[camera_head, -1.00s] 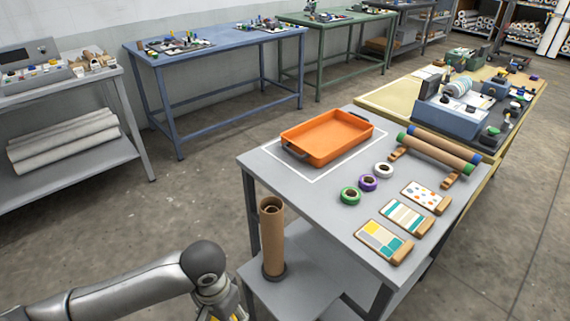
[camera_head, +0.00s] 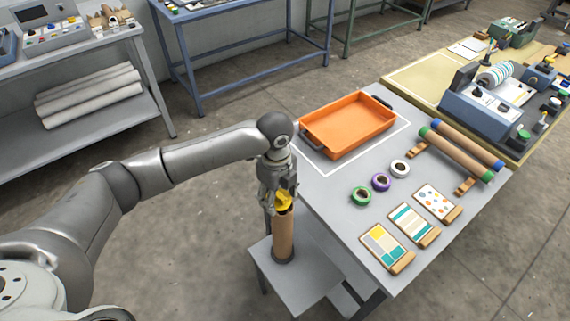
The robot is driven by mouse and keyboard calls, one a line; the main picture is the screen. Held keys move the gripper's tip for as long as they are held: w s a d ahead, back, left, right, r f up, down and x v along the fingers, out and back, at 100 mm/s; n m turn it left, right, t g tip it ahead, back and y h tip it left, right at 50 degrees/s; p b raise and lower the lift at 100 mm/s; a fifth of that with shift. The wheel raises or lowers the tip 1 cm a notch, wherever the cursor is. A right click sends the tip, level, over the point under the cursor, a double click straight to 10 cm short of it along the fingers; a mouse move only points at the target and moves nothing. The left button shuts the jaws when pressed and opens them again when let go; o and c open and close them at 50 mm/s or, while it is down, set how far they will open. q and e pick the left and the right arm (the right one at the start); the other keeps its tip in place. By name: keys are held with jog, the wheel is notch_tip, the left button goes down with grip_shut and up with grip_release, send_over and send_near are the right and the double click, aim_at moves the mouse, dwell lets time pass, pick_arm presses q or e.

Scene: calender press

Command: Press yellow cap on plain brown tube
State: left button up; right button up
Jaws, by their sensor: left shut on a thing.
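The plain brown tube (camera_head: 283,238) stands upright in a dark round base on a low grey shelf beside the table's left end. My left gripper (camera_head: 281,200) points down right over the tube's top end. It is shut on the yellow cap (camera_head: 284,201), of which only a part shows between the fingers. The cap is at the tube's mouth; I cannot tell whether it touches the rim or sits in it. My right gripper is not in view.
The grey table (camera_head: 335,195) holds an orange tray (camera_head: 350,125), three tape rolls (camera_head: 381,181), several pattern boards (camera_head: 413,224) and two capped brown tubes on a wooden rack (camera_head: 460,150). The low shelf (camera_head: 310,270) has bare room around the tube's base.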

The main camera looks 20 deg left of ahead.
aim_at(282, 192)
pick_arm(q)
jog(key=shift+w+d+r+m+p, duration=0.1)
jog(key=shift+w+r+m+p, duration=0.05)
jog(key=shift+w+r+m, duration=0.4)
jog(key=shift+w+d+r+m+p, duration=0.15)
jog(key=shift+w+r+m, duration=0.25)
jog(key=shift+w, duration=0.25)
jog(key=shift+s+a+f+b, duration=0.1)
jog(key=shift+f+b, duration=0.7)
jog(key=shift+b, duration=0.1)
notch_tip(282, 192, down, 3)
jog(key=b, duration=0.3)
jog(key=shift+r, duration=0.1)
jog(key=shift+f+b, duration=0.3)
jog(key=shift+f, duration=0.55)
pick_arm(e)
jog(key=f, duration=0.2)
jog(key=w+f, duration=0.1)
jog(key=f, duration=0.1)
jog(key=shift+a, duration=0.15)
pick_arm(q)
jog(key=shift+p, duration=0.95)
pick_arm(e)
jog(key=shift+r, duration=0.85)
pick_arm(q)
jog(key=shift+f, duration=0.55)
jog(key=shift+f+p, duration=0.15)
jog(key=shift+p, duration=0.15)
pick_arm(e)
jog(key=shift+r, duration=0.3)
